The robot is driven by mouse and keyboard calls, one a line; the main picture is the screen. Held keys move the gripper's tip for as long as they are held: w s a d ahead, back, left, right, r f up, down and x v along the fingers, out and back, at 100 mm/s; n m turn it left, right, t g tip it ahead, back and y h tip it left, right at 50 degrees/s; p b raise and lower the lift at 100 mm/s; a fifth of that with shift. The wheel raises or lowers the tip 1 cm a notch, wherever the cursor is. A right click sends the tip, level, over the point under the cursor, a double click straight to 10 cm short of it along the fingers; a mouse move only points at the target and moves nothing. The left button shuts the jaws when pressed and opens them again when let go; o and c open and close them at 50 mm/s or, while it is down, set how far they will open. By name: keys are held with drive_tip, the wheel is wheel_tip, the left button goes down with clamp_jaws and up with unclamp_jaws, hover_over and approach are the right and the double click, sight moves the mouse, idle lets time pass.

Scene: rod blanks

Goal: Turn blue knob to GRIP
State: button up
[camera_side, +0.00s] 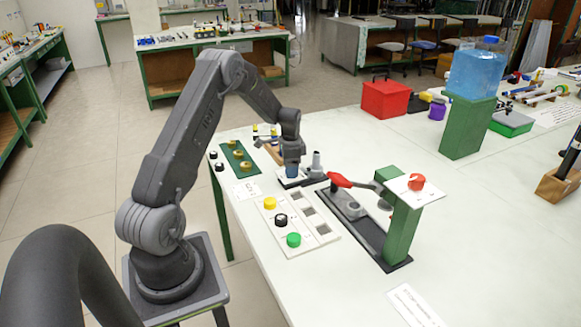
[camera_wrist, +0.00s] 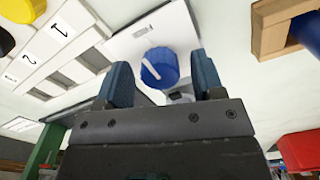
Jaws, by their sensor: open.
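The blue knob (camera_wrist: 160,67) shows in the wrist view, with a ribbed edge and a white pointer line slanting across its left part. My gripper (camera_wrist: 164,82) is open, with one blue-grey finger on each side of the knob. A gap shows between knob and fingers in this view; I cannot tell the height between them. In the side view my gripper (camera_side: 292,175) points down over the far left part of the table, largely hiding the knob.
A white board (camera_side: 309,231) holds yellow (camera_side: 270,203), black (camera_side: 281,220) and green (camera_side: 293,240) round pieces beside square holes. A red-handled lever press (camera_side: 340,180) with a green post (camera_side: 401,230) stands to the right. A green strip with brass knobs (camera_side: 238,157) lies left.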

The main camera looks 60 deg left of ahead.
drive_tip(key=shift+c, duration=0.2)
drive_tip(key=c, duration=0.9)
drive_tip(key=shift+n, duration=0.3)
drive_tip(key=n, duration=0.4)
drive_tip(key=shift+n, duration=0.3)
drive_tip(key=n, duration=0.5)
drive_tip(key=shift+r, duration=0.1)
drive_tip(key=n, duration=0.5)
drive_tip(key=shift+n, duration=0.4)
drive_tip(key=n, duration=0.5)
drive_tip(key=shift+n, duration=0.3)
